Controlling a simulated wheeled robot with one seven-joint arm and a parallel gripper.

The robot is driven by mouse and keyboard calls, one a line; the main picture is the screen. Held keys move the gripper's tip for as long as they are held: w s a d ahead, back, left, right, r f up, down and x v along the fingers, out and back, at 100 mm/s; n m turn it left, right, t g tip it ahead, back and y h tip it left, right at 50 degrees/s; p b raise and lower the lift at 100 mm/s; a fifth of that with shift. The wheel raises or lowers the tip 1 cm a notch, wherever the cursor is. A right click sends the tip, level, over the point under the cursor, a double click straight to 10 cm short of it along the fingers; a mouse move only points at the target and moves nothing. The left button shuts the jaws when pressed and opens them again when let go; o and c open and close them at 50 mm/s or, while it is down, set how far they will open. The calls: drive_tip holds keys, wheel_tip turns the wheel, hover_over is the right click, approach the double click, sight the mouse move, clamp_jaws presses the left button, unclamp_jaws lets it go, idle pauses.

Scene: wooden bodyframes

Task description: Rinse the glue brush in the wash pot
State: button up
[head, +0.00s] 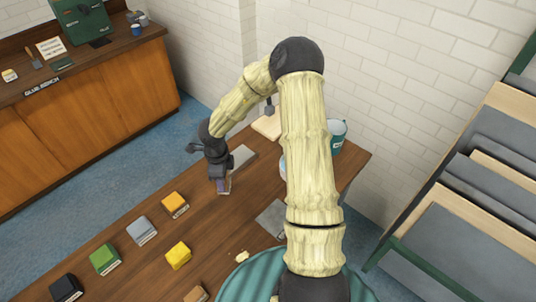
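My gripper (222,186) points down over the wooden table, left of the middle of the head view. A small pale purplish thing shows at its fingertips. I cannot tell whether it is held or lies behind them. A teal pot (338,136) with a white label stands at the table's far right corner, right of my arm; I cannot read the label. A pale blue edge (283,166) of another thing shows beside my arm, which hides most of it. I cannot make out the glue brush for certain.
Several coloured blocks, such as a yellow one (178,255) and a green one (105,259), lie on the table's near left. A pale board (268,127) and grey plates (272,218) lie farther right. A bench (90,110) stands back left, a rack (470,210) at right.

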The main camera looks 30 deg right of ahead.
drive_tip(key=n, duration=0.2)
drive_tip(key=w+n+b, duration=0.1)
drive_tip(key=n, duration=0.2)
drive_tip(key=shift+w+f, duration=0.15)
drive_tip(key=shift+w, duration=0.05)
drive_tip(key=n, duration=0.3)
drive_tip(key=w+n+b, duration=0.1)
drive_tip(key=n, duration=0.2)
drive_tip(key=shift+w+b, duration=0.2)
drive_tip(key=shift+b, duration=0.1)
drive_tip(key=n, duration=0.3)
drive_tip(key=w+n+b, duration=0.1)
drive_tip(key=n, duration=0.2)
drive_tip(key=w+n+b, duration=0.1)
drive_tip(key=n, duration=0.2)
drive_tip(key=shift+d+r+n, duration=0.1)
drive_tip(key=shift+r+n, duration=0.2)
drive_tip(key=shift+r, duration=0.1)
